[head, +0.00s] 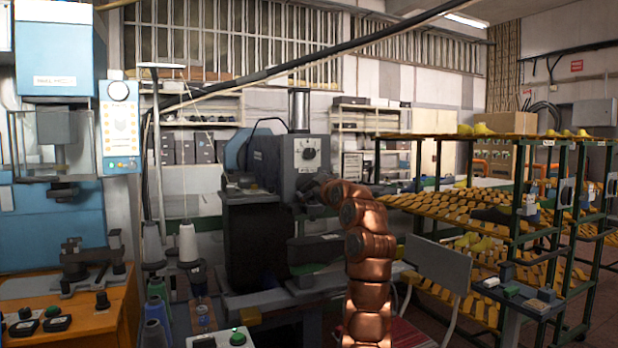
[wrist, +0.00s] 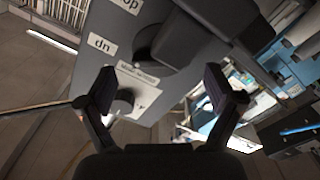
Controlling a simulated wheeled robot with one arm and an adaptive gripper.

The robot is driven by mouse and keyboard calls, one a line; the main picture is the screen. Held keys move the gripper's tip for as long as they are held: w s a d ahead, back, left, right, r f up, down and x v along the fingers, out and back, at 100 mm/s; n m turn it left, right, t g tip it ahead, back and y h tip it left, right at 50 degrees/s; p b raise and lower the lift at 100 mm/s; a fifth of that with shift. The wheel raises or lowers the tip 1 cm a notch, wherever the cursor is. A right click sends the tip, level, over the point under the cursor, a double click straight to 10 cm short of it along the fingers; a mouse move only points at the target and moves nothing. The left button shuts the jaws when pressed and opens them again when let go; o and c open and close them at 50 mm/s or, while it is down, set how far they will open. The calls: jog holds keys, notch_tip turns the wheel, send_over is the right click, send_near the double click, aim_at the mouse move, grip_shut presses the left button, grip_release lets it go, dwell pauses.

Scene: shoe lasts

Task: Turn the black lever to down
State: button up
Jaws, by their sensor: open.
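The black lever (wrist: 178,42) shows in the wrist view as a dark blocky handle standing out from a grey machine panel (wrist: 92,65). A white "dn" label (wrist: 102,44) lies to its left, and another, cut-off label (wrist: 130,5) is at the top edge. The lever lies beyond and slightly above the gap between my fingertips; I see no clear contact. My gripper (wrist: 163,92) is open with nothing between its fingers. In the head view my copper arm reaches to the grey machine box (head: 282,160); the lever cannot be made out there.
A round knob (wrist: 122,103) on a white plate sits below the "dn" label, near my left finger. In the head view, a shoe rack (head: 520,180) stands right, a chair (head: 437,265) is beside my arm, and an orange workbench (head: 100,315) with a blue machine stands left.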

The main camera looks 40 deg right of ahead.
aim_at(308, 184)
jog(key=shift+p+x, duration=0.55)
jog(key=shift+x, duration=0.75)
jog(key=c, duration=1.1)
jog(key=shift+c, duration=0.2)
